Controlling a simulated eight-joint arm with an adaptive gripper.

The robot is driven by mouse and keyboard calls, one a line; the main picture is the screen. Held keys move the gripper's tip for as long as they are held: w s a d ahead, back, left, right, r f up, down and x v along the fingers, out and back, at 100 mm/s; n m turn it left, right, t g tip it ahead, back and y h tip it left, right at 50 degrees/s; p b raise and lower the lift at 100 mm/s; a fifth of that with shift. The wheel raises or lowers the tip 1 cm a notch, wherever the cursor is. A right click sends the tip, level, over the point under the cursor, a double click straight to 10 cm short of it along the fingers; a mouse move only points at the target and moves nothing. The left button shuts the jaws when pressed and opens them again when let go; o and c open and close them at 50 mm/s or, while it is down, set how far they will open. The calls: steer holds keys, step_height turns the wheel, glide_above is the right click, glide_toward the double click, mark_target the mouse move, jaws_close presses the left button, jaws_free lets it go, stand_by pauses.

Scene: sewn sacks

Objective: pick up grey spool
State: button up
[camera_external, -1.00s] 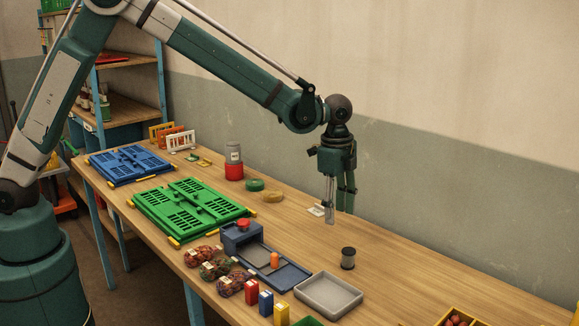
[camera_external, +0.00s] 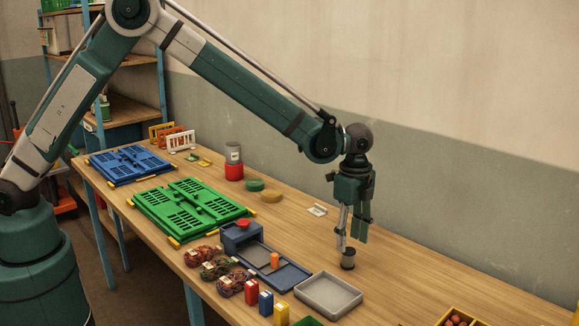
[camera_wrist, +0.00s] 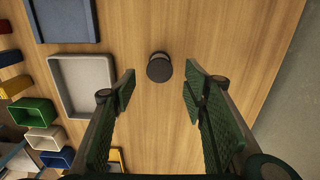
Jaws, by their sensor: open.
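The grey spool (camera_external: 348,260) stands upright on the wooden table, to the right of the grey tray. In the wrist view the spool (camera_wrist: 159,68) shows its dark round top, ahead of and between the two fingers. My gripper (camera_external: 350,242) is open and points down just above the spool, with its fingertips partly in front of the spool's upper part. In the wrist view the fingers of my gripper (camera_wrist: 160,76) are spread wide with nothing between their pads. I cannot tell whether a finger touches the spool.
The grey tray (camera_external: 300,293) lies left of the spool, with the blue-grey tray (camera_external: 296,277) and its orange piece beyond it. Red, blue and yellow boxes (camera_external: 266,303) stand at the front edge. A yellow crate (camera_external: 443,319) is at the lower right.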

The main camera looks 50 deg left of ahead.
mark_target(349, 250)
steer(key=shift+f, duration=0.95)
steer(key=shift+f, duration=0.15)
steer(key=shift+a+f, duration=0.15)
steer(key=shift+f, duration=2.35)
steer(key=shift+c, duration=0.6)
steer(key=c, duration=0.9)
